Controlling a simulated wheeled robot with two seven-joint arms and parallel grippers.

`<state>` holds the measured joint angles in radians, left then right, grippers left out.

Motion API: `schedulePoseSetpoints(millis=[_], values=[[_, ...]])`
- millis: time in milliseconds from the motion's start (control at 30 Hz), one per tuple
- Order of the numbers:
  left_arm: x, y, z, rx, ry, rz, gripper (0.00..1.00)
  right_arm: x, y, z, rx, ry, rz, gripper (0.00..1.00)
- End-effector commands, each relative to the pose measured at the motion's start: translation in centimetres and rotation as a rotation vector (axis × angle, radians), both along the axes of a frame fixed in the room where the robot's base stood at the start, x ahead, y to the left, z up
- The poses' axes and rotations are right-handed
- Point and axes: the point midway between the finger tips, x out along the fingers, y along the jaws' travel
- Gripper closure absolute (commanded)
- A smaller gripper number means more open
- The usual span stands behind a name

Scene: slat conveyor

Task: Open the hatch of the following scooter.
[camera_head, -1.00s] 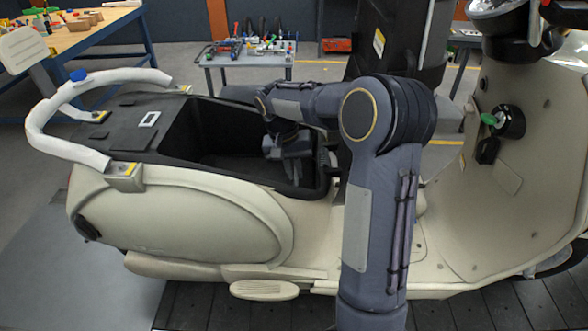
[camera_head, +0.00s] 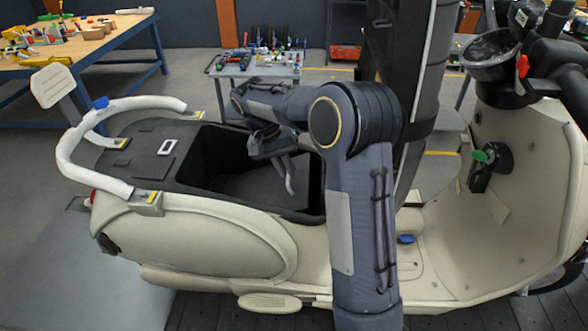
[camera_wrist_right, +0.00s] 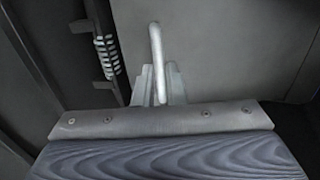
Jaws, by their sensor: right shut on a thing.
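The cream scooter (camera_head: 210,240) stands side-on, with its dark compartment (camera_head: 205,150) open at the top. My right arm reaches over it from the front. My right gripper (camera_head: 278,158) is over the compartment, shut on a thin silver bar (camera_head: 290,178) that sticks out below the jaws. In the right wrist view, the silver bar (camera_wrist_right: 156,50) runs up from between the fingers (camera_wrist_right: 160,85) in front of a grey panel (camera_wrist_right: 215,50). The bar's ends and what it joins are hard to make out. My left gripper is out of view.
A tall dark upright piece (camera_head: 412,60) stands behind my right arm. A green-headed key (camera_head: 484,156) sits in the front shield. A coil spring (camera_wrist_right: 107,58) lies left of the fingers. A small table (camera_head: 255,72) and a workbench (camera_head: 90,50) stand behind.

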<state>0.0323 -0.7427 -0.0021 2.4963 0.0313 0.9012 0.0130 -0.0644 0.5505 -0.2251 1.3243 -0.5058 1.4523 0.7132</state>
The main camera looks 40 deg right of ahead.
Motion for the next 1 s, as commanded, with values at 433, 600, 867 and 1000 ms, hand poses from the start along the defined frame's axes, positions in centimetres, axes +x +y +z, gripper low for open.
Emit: schedulePoseSetpoints(millis=[433,600,867,1000], values=[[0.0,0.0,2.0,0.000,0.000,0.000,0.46,2.3,3.2,2.5,0.016,-0.012,0.016,1.00],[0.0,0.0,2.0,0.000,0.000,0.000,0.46,2.4,3.4,2.6,0.017,-0.011,0.015,1.00],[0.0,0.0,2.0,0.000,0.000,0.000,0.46,2.4,3.4,2.5,0.016,-0.008,0.015,1.00],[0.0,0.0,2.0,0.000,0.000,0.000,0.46,2.4,3.4,2.5,0.017,-0.008,0.016,0.73]])
